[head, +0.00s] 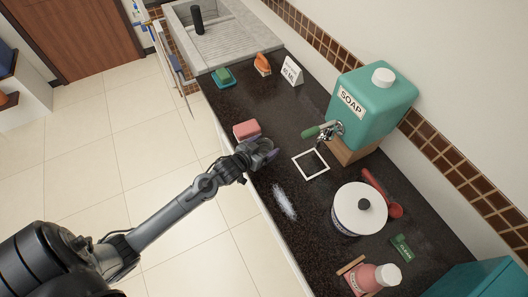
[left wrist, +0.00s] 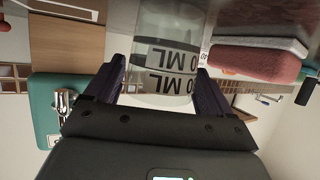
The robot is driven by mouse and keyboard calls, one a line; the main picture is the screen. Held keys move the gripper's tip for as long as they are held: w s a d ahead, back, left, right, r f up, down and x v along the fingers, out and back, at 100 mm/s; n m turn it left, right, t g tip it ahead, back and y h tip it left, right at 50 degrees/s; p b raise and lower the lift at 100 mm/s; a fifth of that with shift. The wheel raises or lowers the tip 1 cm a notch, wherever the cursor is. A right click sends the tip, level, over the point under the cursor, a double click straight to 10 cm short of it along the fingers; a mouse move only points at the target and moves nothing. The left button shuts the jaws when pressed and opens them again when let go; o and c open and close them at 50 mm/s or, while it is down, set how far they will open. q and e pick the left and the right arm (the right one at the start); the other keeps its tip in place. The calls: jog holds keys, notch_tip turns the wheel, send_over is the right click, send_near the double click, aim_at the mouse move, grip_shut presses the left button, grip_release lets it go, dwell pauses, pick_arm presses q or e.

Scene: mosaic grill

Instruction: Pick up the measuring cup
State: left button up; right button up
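The measuring cup (left wrist: 165,50) is a clear vessel with dark bands and "ML" lettering, upside down in the left wrist view. It stands between the two purple fingers of my left gripper (left wrist: 160,75). The fingers are apart, one on each side of the cup; a small gap shows on the left side, and the right finger lies close to the cup's edge. In the head view my left gripper (head: 263,150) is at the counter's front edge, beside the pink sponge, and the clear cup is hard to make out there. My right gripper is not in view.
A pink sponge (head: 246,130) lies close to the gripper.

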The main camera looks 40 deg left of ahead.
aim_at(264, 141)
pick_arm(q)
jog(key=c, duration=0.7)
jog(key=shift+r, duration=0.15)
jog(key=shift+r, duration=0.6)
notch_tip(264, 141, up, 2)
jog(key=shift+r, duration=0.25)
jog(key=d+r, duration=0.2)
jog(key=d, duration=0.2)
jog(key=d+r, duration=0.2)
jog(key=d, duration=0.1)
jog(key=d+r, duration=0.3)
jog(key=d, duration=0.1)
jog(key=shift+w+d, duration=0.25)
jog(key=shift+d, duration=0.1)
jog(key=o, duration=0.5)
jog(key=c, duration=0.4)
